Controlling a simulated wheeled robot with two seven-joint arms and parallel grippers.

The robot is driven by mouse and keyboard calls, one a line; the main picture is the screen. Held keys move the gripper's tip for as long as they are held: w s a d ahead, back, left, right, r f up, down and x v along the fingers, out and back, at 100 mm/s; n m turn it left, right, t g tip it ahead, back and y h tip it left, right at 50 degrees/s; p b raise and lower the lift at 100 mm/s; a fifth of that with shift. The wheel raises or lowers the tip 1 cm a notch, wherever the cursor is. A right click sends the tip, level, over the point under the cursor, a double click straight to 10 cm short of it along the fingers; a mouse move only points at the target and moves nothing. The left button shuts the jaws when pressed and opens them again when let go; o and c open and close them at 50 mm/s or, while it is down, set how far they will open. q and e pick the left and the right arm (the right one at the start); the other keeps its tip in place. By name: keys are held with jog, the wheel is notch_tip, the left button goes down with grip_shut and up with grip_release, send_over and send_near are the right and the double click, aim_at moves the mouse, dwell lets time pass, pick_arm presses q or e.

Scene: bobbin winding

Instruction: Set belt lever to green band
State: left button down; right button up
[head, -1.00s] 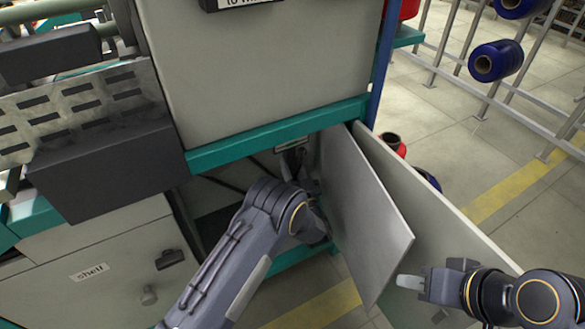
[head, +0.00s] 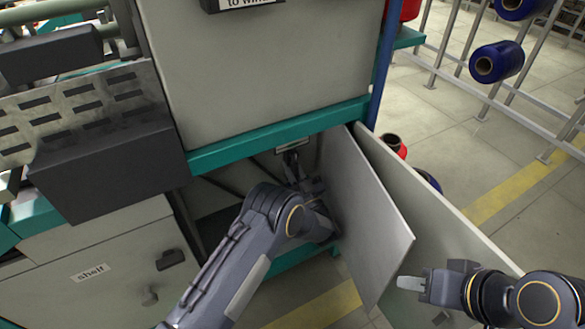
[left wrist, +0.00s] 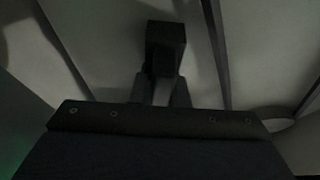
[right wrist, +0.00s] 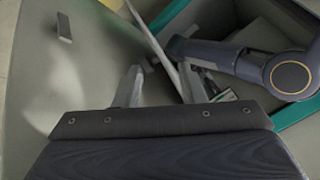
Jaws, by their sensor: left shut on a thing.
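My left gripper (head: 303,180) reaches into the open compartment of the machine and is shut on a dark belt lever. The lever's block-shaped end (left wrist: 165,45) stands between and beyond the fingers in the left wrist view. A small plate (head: 290,146) is above the gripper under the teal beam. I cannot make out a green band or the lever's setting. My right gripper (head: 412,283) is outside, by the lower edge of the open grey door panel (head: 370,225). Its fingers (right wrist: 160,88) are apart in the right wrist view.
A second, larger pale panel (head: 430,205) stands open behind the grey one. A teal beam (head: 275,133) crosses above the compartment. A closed cabinet marked "shelf" (head: 100,290) is at left. Blue spools (head: 497,62) hang on a rack at upper right.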

aim_at(297, 169)
pick_arm(q)
jog(key=c, duration=1.4)
grip_release()
jog(key=shift+r, duration=0.25)
notch_tip(297, 169, up, 3)
jog(key=shift+f+p, duration=0.1)
jog(key=shift+p, duration=0.75)
jog(key=s+r+p, duration=0.6)
jog(key=s+r, duration=0.3)
jog(key=s, duration=0.5)
jog(key=shift+d+r+p, duration=0.2)
jog(key=shift+r+p, duration=0.1)
jog(key=shift+p, duration=0.05)
